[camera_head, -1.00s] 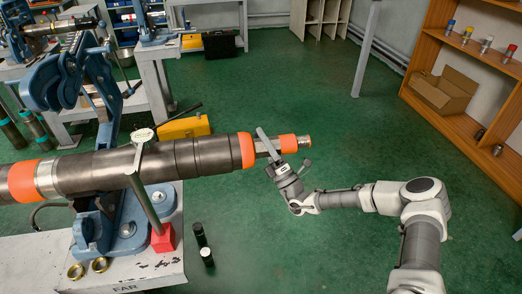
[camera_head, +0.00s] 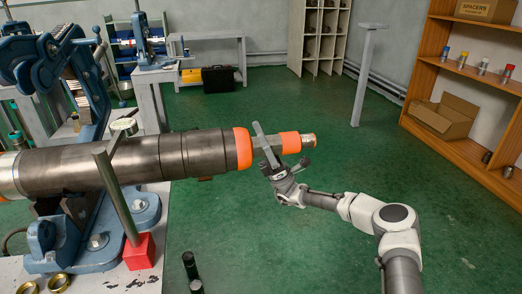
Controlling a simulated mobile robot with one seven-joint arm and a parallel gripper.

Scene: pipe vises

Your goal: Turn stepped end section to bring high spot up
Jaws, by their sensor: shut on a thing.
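The large dark pipe (camera_head: 140,160) lies level in a blue pipe vise (camera_head: 70,235) on the bench at left. Its right end has an orange band (camera_head: 243,148), then a narrower stepped end section (camera_head: 266,143) with a second orange band (camera_head: 291,143) and a brassy tip (camera_head: 308,141). My gripper (camera_head: 268,150) is shut on the stepped end section between the two orange bands, with one finger standing up in front of it. A dial gauge (camera_head: 125,127) sits over the pipe by a post on a red base (camera_head: 139,251). Its reading is too small to tell.
Two black cylinders (camera_head: 190,265) stand beside the bench's right edge. A wooden shelf (camera_head: 455,125) with a cardboard box stands at right. The green floor between is clear.

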